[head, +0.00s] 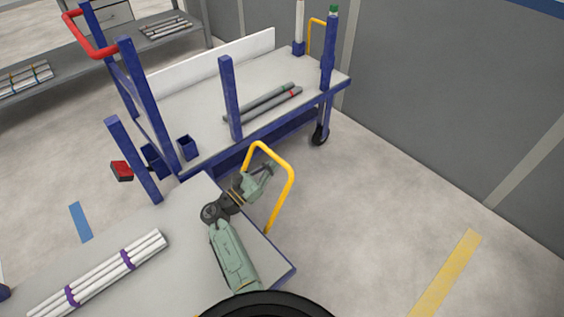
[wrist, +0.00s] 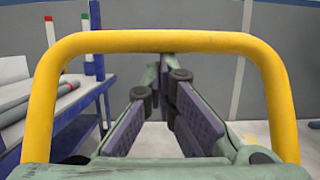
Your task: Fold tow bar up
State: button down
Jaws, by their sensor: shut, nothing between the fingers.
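The tow bar, a yellow U-shaped hoop (head: 291,178), stands at the end of the near grey cart (head: 268,262), angled in the head view. In the wrist view the hoop (wrist: 150,41) spans the picture, with its crossbar above my gripper and a leg on each side. My green gripper (head: 266,171) appears within the hoop's outline. In the wrist view my gripper's dark finger pads (wrist: 166,75) point forward through the hoop and come together at the far end, shut and empty. The hoop's lower leg ends are partly hidden, and I cannot tell whether my gripper touches it.
A blue-framed cart (head: 310,95) with grey pipes (head: 265,103) stands beyond, with its own yellow hoop (head: 316,22). Banded white pipes (head: 100,272) lie on the near cart. A grey wall (head: 440,90) stands at right. The floor (head: 375,215) right of the hoop is clear.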

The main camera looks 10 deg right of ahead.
jog(key=s+a+r+t+h, duration=0.1)
jog(key=s+a+r+h, duration=0.1)
jog(key=s+a, duration=0.3)
jog(key=shift+s+a+r+h, duration=0.4)
jog(key=shift+a+r, duration=0.4)
jog(key=shift+a, duration=1.05)
